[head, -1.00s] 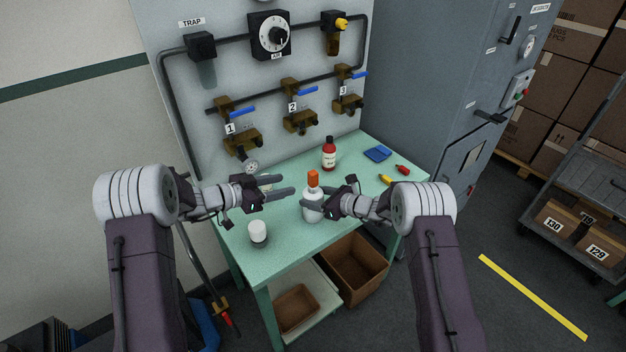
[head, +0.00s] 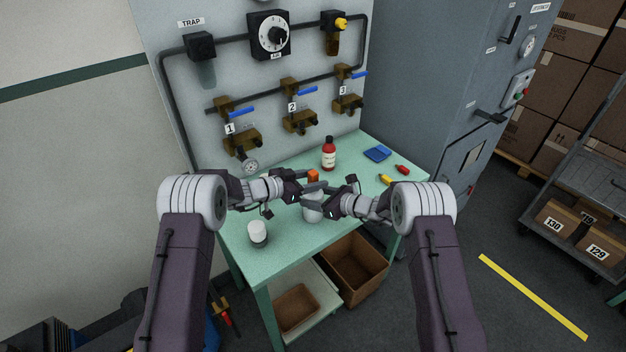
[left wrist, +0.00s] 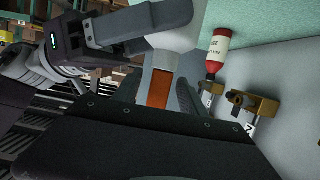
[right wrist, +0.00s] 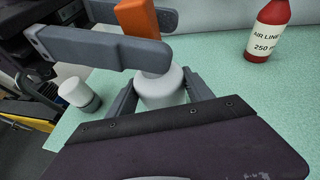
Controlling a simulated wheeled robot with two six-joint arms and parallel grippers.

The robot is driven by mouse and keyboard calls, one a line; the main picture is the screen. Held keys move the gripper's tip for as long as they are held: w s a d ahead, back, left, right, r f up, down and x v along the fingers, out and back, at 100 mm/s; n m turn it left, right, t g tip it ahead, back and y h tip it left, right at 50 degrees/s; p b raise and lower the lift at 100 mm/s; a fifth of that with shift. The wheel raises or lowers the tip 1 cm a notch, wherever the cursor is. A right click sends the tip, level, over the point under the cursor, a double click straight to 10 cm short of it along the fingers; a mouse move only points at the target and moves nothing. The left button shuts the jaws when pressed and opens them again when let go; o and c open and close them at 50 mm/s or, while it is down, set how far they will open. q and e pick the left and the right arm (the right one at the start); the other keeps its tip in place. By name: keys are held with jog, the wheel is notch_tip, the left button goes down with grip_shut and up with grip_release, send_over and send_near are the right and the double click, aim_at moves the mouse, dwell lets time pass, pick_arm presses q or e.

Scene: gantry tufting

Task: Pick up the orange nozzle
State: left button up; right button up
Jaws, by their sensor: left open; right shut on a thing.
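The orange nozzle (head: 313,176) sits on top of a white bottle (head: 312,212) that stands upright on the green table. My left gripper (head: 316,186) is open, with its fingers on either side of the nozzle. In the left wrist view the nozzle (left wrist: 159,88) shows between the two fingers; I cannot tell whether they touch it. My right gripper (head: 318,205) is shut on the white bottle, which also shows between its fingers in the right wrist view (right wrist: 160,88). In that view the left gripper's fingers (right wrist: 120,35) pass around the nozzle (right wrist: 138,18).
A red bottle (head: 329,155) stands behind. A white-capped jar (head: 258,235) stands at the front left of the table (head: 285,255). A blue cloth-like item (head: 377,153), a red item (head: 402,169) and a yellow item (head: 385,180) lie at right. The valve panel rises behind.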

aim_at(313, 172)
pick_arm(q)
grip_shut()
jog(key=shift+r, duration=0.1)
notch_tip(313, 172, up, 10)
jog(key=shift+f, duration=0.1)
jog(key=c, duration=0.7)
grip_release()
grip_shut()
pick_arm(e)
jog(key=o, duration=1.8)
